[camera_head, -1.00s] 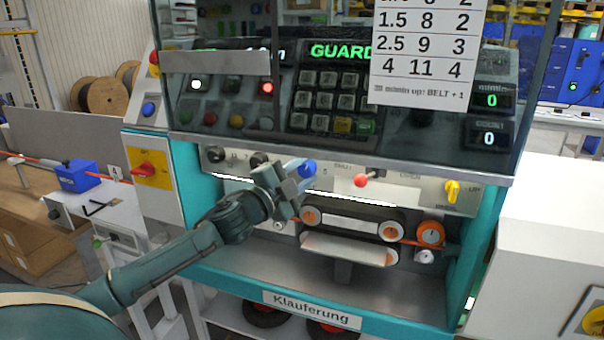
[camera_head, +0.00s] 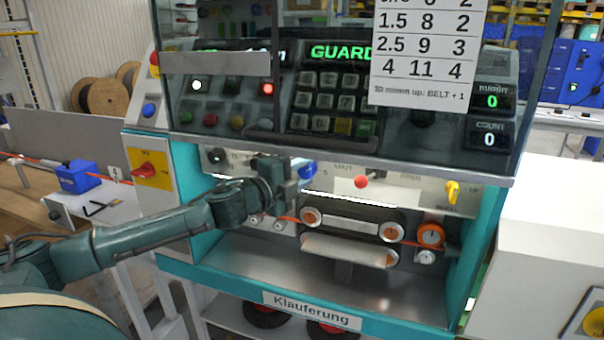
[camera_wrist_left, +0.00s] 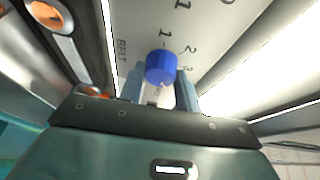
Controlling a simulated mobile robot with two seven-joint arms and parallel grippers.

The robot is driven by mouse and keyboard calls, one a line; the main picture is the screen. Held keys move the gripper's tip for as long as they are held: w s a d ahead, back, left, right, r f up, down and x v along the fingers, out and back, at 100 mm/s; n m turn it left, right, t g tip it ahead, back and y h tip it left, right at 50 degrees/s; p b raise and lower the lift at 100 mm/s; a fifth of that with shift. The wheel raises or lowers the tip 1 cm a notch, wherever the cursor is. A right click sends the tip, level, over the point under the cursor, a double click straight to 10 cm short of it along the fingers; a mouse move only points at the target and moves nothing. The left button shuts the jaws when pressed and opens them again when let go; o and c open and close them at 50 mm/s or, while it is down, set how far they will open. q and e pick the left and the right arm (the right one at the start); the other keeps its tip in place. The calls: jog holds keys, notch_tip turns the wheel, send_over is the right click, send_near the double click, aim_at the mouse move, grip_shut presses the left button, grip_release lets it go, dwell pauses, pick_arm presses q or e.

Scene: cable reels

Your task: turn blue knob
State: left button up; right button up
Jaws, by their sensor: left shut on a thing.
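The blue knob (camera_head: 308,171) sits on the grey panel under the dark window of the teal machine. It also shows in the left wrist view (camera_wrist_left: 160,67), by printed marks including 1 and 2. My left gripper (camera_head: 298,174) comes in from the left and is shut on the blue knob. In the left wrist view its two fingers (camera_wrist_left: 159,88) stand on either side of the knob. The gripper hides part of the knob and of the panel to its left in the head view. My right gripper is not in view.
A red-tipped lever (camera_head: 361,182) and a yellow knob (camera_head: 452,191) are on the panel to the right. Belt rollers (camera_head: 350,226) lie just below. The window's lower edge (camera_head: 340,163) overhangs close above the gripper. A red switch (camera_head: 150,170) is to the left.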

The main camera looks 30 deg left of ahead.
pick_arm(q)
jog(key=o, duration=1)
jog(key=shift+c, duration=0.2)
jog(key=shift+s+a+f+b, duration=0.15)
jog(key=shift+s+f+b, duration=0.1)
jog(key=shift+s+b, duration=0.45)
jog(key=s+a+b, duration=0.1)
jog(key=s+b, duration=1)
jog(key=b, duration=0.7)
jog(key=shift+s+a+r, duration=0.3)
jog(key=shift+s+r, duration=0.05)
jog(key=shift+r, duration=0.05)
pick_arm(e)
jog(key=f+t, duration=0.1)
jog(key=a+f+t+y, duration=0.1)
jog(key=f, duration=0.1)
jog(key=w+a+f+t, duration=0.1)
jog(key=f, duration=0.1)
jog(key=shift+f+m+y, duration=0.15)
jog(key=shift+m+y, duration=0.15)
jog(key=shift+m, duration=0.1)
pick_arm(q)
jog(key=shift+w+f, duration=0.1)
